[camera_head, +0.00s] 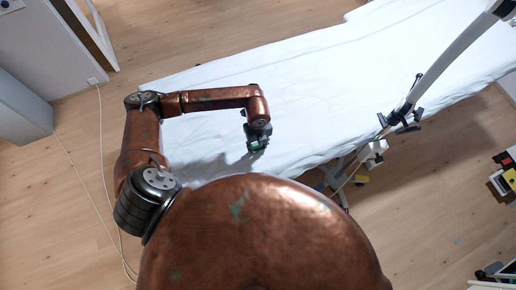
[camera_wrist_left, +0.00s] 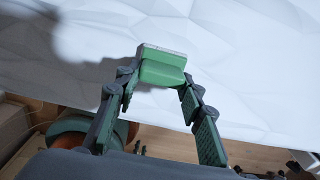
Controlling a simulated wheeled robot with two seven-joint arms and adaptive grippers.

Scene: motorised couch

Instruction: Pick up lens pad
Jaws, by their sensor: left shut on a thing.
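A small green block with a pale top edge, which looks like the lens pad (camera_wrist_left: 162,68), sits between the fingertips of my left gripper (camera_head: 257,142) in the left wrist view. The gripper is shut on it, with a finger at each side. In the head view the gripper hangs over the near edge of the white couch, and the pad is too small there to make out clearly. In the wrist view the pad shows against the white sheet; I cannot tell how far above the sheet it is. My right gripper is not in view.
The white-sheeted couch (camera_head: 330,80) is otherwise bare and wrinkled. A pale jointed pole (camera_head: 450,55) with dark clamps crosses its right part. Thin cables run over the wooden floor at left. Small coloured boxes (camera_head: 505,175) lie at the far right.

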